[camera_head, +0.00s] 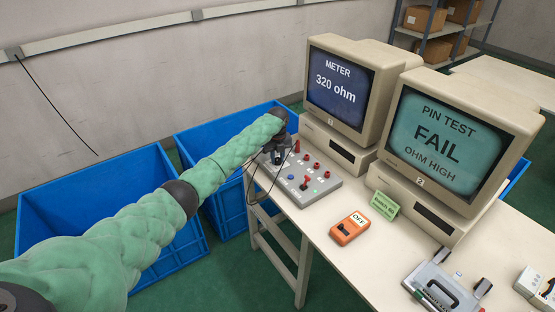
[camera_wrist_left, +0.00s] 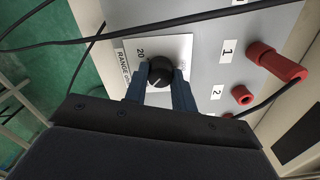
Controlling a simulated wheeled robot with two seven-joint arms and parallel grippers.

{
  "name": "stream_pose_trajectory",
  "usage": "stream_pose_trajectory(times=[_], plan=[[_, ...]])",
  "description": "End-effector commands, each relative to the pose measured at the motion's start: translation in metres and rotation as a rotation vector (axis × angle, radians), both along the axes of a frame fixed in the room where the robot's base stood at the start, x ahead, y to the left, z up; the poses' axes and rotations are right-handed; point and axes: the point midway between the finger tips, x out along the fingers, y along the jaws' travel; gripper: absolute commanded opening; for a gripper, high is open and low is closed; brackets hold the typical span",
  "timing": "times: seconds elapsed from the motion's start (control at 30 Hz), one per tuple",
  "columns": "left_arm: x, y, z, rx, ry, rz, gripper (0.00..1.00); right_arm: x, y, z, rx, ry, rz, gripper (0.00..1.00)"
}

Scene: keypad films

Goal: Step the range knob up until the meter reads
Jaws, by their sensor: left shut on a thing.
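The range knob (camera_wrist_left: 161,73) is a small black dial with a white pointer line, on a white plate marked RANGE and 20 in the left wrist view. My left gripper (camera_wrist_left: 162,88) is shut on it, one finger on each side. In the head view my left gripper (camera_head: 277,158) is over the left end of the grey panel (camera_head: 323,192), and hides the knob there. The meter (camera_head: 338,88) is a beige monitor labelled 1; its screen reads METER 320 ohm. My right gripper is not in view.
Red terminals (camera_wrist_left: 275,62) and black leads are beside the knob. A second monitor (camera_head: 446,135) reads PIN TEST FAIL OHM HIGH. An orange box (camera_head: 349,228) marked OFF and a grey case (camera_head: 442,290) are on the table. Blue bins (camera_head: 95,205) stand left of it.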

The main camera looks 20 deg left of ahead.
Motion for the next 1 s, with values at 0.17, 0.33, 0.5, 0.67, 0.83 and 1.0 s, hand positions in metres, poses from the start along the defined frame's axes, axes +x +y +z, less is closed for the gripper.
stream_pose_trajectory(times=[0.17, 0.33, 0.5, 0.67, 0.83, 1.0], plan=[[0.0003, 0.0002, 0.0005, 0.001, -0.001, -0.016, 0.03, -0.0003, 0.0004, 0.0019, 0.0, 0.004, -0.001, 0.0], [0.0004, 0.0001, 0.0007, 0.001, -0.001, -0.018, 0.03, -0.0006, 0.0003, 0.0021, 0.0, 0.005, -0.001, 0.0], [0.0004, 0.0001, 0.0007, 0.001, -0.001, -0.017, 0.03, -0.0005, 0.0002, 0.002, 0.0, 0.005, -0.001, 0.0], [0.0003, 0.0001, 0.0005, 0.001, -0.001, -0.017, 0.48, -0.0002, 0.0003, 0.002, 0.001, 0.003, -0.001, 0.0], [0.0001, 0.0, 0.0003, 0.0, 0.0, -0.017, 0.48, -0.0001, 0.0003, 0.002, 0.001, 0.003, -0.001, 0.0], [0.0006, 0.0, 0.0054, 0.001, -0.001, -0.017, 0.48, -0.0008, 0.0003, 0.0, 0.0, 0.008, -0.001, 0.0]])
